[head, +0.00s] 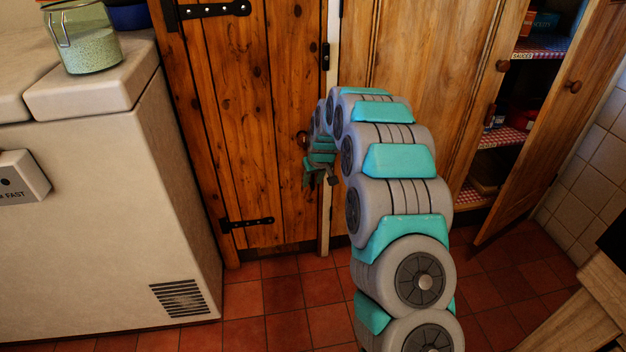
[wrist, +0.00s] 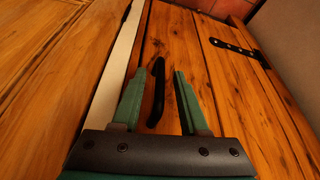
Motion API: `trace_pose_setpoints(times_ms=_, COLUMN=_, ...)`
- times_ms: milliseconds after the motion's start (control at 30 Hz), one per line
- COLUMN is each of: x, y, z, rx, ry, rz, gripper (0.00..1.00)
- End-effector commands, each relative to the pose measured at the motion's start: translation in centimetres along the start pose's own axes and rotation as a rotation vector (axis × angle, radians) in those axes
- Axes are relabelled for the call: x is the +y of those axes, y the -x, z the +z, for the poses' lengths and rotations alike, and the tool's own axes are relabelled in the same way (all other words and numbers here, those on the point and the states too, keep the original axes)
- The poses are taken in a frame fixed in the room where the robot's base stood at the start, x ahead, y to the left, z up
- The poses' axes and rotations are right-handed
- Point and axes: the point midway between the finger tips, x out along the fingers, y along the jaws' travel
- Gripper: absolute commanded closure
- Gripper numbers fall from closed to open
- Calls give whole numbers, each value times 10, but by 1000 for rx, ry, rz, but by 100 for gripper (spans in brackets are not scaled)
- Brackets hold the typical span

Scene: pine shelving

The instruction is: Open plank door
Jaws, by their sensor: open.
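The plank door (head: 243,120) is made of brown vertical boards with black strap hinges on its left side. It looks shut against the pale frame strip (head: 327,215) at its right edge. My gripper (head: 318,180) is in front of the door near that edge, partly hidden by my arm. In the wrist view the plank door (wrist: 225,105) fills the right side. A black handle (wrist: 156,92) shows between the two green fingers of my gripper (wrist: 168,80). The fingers are apart; I cannot tell whether they touch the handle.
A white chest freezer (head: 110,190) stands left, close to the door, with a glass jar (head: 88,45) on top. A cupboard door (head: 555,125) stands open at the right, showing shelves. The tiled floor (head: 290,300) before the plank door is clear.

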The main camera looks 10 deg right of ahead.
Motion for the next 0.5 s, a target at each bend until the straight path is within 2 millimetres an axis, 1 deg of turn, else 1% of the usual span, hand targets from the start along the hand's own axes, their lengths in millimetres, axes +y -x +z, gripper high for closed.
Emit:
trace_pose_setpoints(times_ms=67, x=0, y=0, z=0, rx=0, ry=0, rz=0, gripper=56)
trace_pose_setpoints(times_ms=433, x=0, y=0, z=0, rx=1, ry=0, rz=0, gripper=97)
trace_pose_setpoints(times_ms=467, x=0, y=0, z=0, rx=0, ry=0, rz=0, gripper=100)
trace_pose_setpoints(times_ms=500, x=0, y=0, z=0, rx=0, ry=-1, rz=0, gripper=100)
